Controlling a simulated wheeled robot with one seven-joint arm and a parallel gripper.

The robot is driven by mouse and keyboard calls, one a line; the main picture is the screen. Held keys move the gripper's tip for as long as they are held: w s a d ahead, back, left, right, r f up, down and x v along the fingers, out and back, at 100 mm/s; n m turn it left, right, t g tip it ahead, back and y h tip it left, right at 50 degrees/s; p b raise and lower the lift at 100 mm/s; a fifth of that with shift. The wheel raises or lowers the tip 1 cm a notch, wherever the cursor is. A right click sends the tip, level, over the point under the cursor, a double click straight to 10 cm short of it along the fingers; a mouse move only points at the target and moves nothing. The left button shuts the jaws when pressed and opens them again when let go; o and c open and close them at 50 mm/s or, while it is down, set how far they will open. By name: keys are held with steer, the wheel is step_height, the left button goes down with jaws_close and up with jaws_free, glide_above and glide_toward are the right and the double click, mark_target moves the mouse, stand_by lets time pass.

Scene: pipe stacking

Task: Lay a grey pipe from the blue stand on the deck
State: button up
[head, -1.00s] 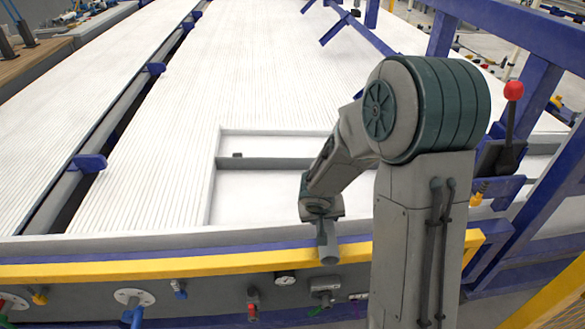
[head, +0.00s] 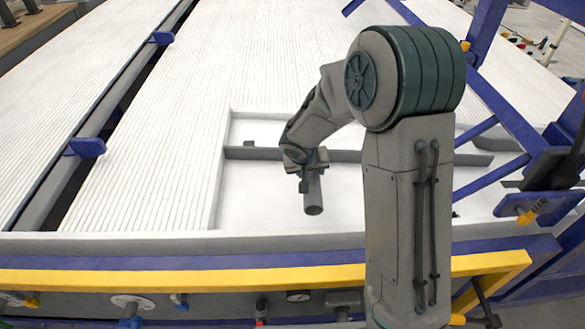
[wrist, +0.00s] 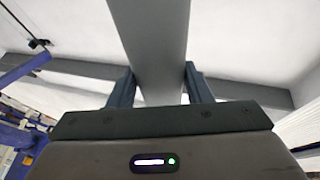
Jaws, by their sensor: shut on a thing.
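My gripper (head: 308,178) is shut on a grey pipe (head: 313,196). In the head view the pipe's round near end hangs below the gripper, over the white recessed panel of the deck (head: 160,140). In the wrist view my gripper (wrist: 160,88) has one finger on each side of the pipe (wrist: 155,35), which runs away from the camera. The rest of the pipe is hidden behind my arm in the head view. Blue beams (head: 500,105) stand at the right; I cannot tell which part is the blue stand.
A grey bar (head: 255,153) lies across the recess, under the held pipe; it also shows in the wrist view (wrist: 85,68). A yellow rail (head: 180,280) with valves and a gauge runs along the front. Blue brackets (head: 88,147) line the left gap. The ribbed deck's left part is clear.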

steer(key=w+a, duration=0.2)
steer(key=a, duration=0.3)
steer(key=f+b, duration=0.5)
steer(key=f, duration=0.1)
steer(key=f+b, duration=0.6)
steer(key=f, duration=0.1)
steer(key=shift+s+a, duration=0.1)
steer(key=shift+s, duration=0.1)
steer(key=shift+r, duration=0.1)
steer(key=o, duration=1.1)
steer(key=shift+o, duration=0.2)
